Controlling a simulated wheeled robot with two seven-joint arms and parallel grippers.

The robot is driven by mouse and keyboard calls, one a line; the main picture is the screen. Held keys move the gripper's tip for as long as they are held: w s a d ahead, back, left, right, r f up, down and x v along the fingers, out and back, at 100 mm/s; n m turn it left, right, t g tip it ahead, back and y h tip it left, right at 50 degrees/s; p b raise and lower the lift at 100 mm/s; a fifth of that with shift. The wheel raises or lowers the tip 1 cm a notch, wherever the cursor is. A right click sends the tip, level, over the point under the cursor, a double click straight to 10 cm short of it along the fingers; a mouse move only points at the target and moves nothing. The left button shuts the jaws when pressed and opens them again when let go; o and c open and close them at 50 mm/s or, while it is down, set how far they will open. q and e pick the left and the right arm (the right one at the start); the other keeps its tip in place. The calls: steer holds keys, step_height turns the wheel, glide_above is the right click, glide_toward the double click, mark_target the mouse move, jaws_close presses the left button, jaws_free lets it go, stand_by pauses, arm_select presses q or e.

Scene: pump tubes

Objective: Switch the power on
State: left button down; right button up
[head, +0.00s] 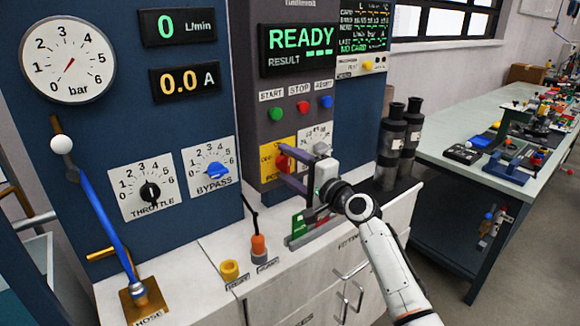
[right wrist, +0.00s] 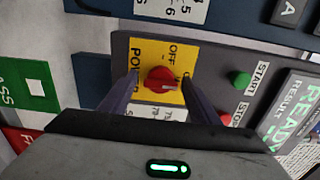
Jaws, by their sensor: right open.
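The power switch is a red rotary knob (head: 283,162) on a yellow plate on the grey control panel. In the right wrist view the red knob (right wrist: 159,79) sits in the middle of the yellow plate (right wrist: 146,55), with POWER and OFF lettering in sight. A second label is partly hidden by a finger. My right gripper (head: 281,165) is open at the plate. Its two fingers (right wrist: 160,84) stand on either side of the knob, with gaps visible. I cannot tell whether they touch the panel. My left gripper is not in view.
Green, red and blue buttons (head: 303,107) sit above the switch, under a lit READY display (head: 298,46). Throttle (head: 150,191) and bypass (head: 215,171) dials are at left. Dark cylinders (head: 391,145) stand close right of my gripper. A cluttered table (head: 440,150) is further right.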

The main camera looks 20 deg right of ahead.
steer(key=v, duration=1)
steer(key=shift+s, duration=0.15)
steer(key=s+a+f+n+g+h, duration=0.1)
steer(key=s+a+f+n+g, duration=0.3)
steer(key=s+f, duration=0.45)
steer(key=s+a+f+n+g, duration=0.25)
steer(key=s+f+n, duration=0.25)
steer(key=s+f, duration=0.4)
steer(key=s+d+f+n+g+h, duration=0.2)
steer(key=s+f+n+g, duration=0.15)
steer(key=s, duration=0.75)
steer(key=s+d+f+n+g+h, duration=0.2)
steer(key=s+f+n+g+h, duration=0.15)
steer(key=s, duration=0.75)
steer(key=w+a+f+t+y, duration=0.1)
steer(key=a+f+t, duration=0.1)
steer(key=f, duration=0.4)
steer(key=w+a+f+t+y, duration=0.1)
steer(key=w+a+f+t, duration=0.1)
steer(key=f, duration=0.4)
steer(key=shift+w+a+f+t+y, duration=0.35)
steer(key=shift+a+t, duration=0.2)
steer(key=shift+a, duration=0.15)
